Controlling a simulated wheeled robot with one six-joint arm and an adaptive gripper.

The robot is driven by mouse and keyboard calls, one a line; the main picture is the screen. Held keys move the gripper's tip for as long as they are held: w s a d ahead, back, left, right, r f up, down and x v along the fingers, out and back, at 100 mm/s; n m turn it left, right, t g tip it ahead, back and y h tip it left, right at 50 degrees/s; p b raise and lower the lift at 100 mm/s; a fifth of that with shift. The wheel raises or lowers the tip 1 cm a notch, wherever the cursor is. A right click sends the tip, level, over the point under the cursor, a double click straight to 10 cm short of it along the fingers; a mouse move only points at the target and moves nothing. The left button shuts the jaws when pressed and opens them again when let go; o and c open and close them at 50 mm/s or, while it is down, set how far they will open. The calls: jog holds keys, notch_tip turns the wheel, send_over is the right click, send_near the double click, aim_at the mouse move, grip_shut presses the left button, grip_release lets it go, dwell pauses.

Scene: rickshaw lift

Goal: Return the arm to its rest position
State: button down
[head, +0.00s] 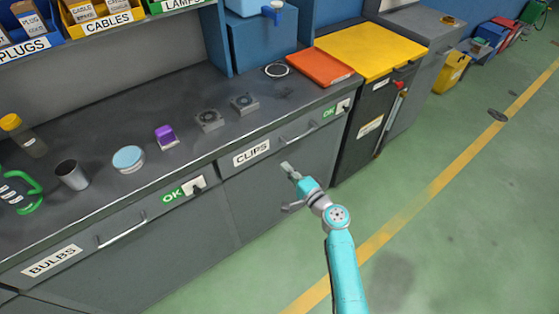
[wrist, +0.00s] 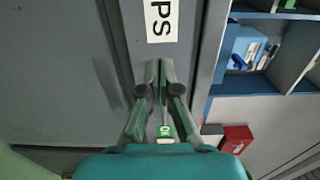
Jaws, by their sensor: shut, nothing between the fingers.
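My gripper (head: 287,168) is at the end of my teal arm, in front of the grey drawer cabinet in the head view. It points at the drawer front labelled CLIPS (head: 251,153), just below and right of the label. In the wrist view the two fingers of my gripper (wrist: 156,66) are together, with nothing between them. The CLIPS drawer looks closed. Whether the fingertips touch the drawer front, I cannot tell.
The grey worktop (head: 85,214) holds a cup (head: 72,175), a blue-lidded tub (head: 129,159), a purple item (head: 166,137) and an orange tray (head: 320,66). A yellow-topped cabinet (head: 370,50) stands right.

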jog(key=shift+v, duration=2.1)
jog(key=s+d+f+h, duration=0.4)
jog(key=s+f, duration=0.5)
jog(key=s, duration=0.4)
jog(key=s+d+n+g+h, duration=0.1)
jog(key=s+d+n+h, duration=0.15)
jog(key=s, duration=0.75)
jog(key=s+d+n+h, duration=0.15)
jog(key=s+d, duration=0.25)
jog(key=s, duration=0.5)
jog(key=s+d+r+n+h, duration=0.1)
jog(key=s+r+n, duration=0.2)
jog(key=s+r, duration=0.6)
jog(key=s+d+r+n+t+h, duration=0.1)
jog(key=s+r+n, duration=0.2)
jog(key=s+r, duration=0.6)
jog(key=shift+d+n+h, duration=0.3)
jog(key=shift+d+n, duration=0.1)
